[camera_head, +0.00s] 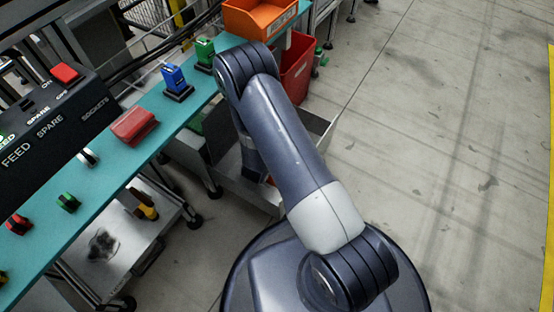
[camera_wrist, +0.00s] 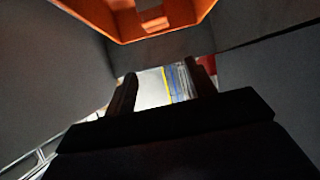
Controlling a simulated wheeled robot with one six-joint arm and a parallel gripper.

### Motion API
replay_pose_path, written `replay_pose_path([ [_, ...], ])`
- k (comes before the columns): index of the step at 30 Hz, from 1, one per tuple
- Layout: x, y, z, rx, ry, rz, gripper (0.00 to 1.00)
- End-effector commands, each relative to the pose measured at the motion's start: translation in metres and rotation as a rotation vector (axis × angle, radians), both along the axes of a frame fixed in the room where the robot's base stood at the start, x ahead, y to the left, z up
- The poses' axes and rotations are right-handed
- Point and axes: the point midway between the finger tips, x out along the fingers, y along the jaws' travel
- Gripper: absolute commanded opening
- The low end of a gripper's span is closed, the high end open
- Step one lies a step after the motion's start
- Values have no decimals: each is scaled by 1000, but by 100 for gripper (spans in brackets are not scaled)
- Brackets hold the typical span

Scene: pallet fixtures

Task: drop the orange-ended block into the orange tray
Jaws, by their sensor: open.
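The orange tray (camera_head: 256,22) stands at the far end of the teal bench in the head view. In the wrist view an orange open-topped shape, which looks like this tray (camera_wrist: 100,22), fills the top edge. A small pale and grey piece (camera_wrist: 150,12) shows within it; I cannot tell whether it is the orange-ended block. No block with an orange end is clear in the head view. My gripper (camera_wrist: 160,70) is open, with nothing visible between its fingers. In the head view my arm hides it.
Blue (camera_head: 174,80) and green (camera_head: 204,52) pieces stand on dark bases on the bench. A red block (camera_head: 135,125) lies nearer, beside a black switch panel (camera_head: 55,120). A red bin (camera_head: 297,68) is below the orange tray. Grey surfaces flank the wrist view. Floor at right is clear.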

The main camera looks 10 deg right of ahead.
Motion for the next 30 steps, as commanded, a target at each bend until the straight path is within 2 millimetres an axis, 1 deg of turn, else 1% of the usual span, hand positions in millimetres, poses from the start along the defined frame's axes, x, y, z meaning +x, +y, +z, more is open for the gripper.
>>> replay_pose_path([
  [5, -12, 10, 11, 0, 1, 4, 52],
  [12, -45, 36, 35, -1, 1, 6, 52],
  [18, -66, 51, 48, -1, 1, 4, 52],
  [24, -74, 57, 52, 0, -1, 1, 52],
  [30, -75, 57, 52, 0, -1, 0, 52],
])
